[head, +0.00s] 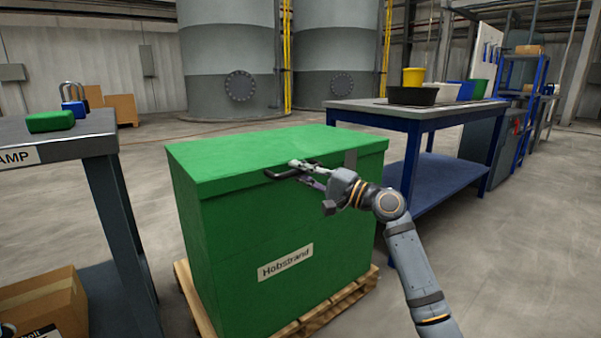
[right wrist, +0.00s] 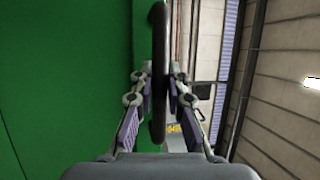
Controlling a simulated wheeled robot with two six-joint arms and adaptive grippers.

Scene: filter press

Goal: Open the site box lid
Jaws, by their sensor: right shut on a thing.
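The green site box (head: 285,240) stands on a wooden pallet in the middle of the head view, with a "Hobstrand" label on its front. Its green lid (head: 260,152) lies flat and closed on top. A dark handle (head: 283,173) sits at the lid's front edge; it also shows in the right wrist view as a dark upright bar (right wrist: 158,50). My right gripper (head: 300,166) is at the handle, and its fingers (right wrist: 159,85) are shut on the bar from both sides. My left gripper is not in view.
A grey table (head: 70,148) with a green case (head: 50,121) and a padlock stands at the left. A blue workbench (head: 425,112) with bins (head: 412,95) stands close behind the box at the right. Open floor lies at the right front.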

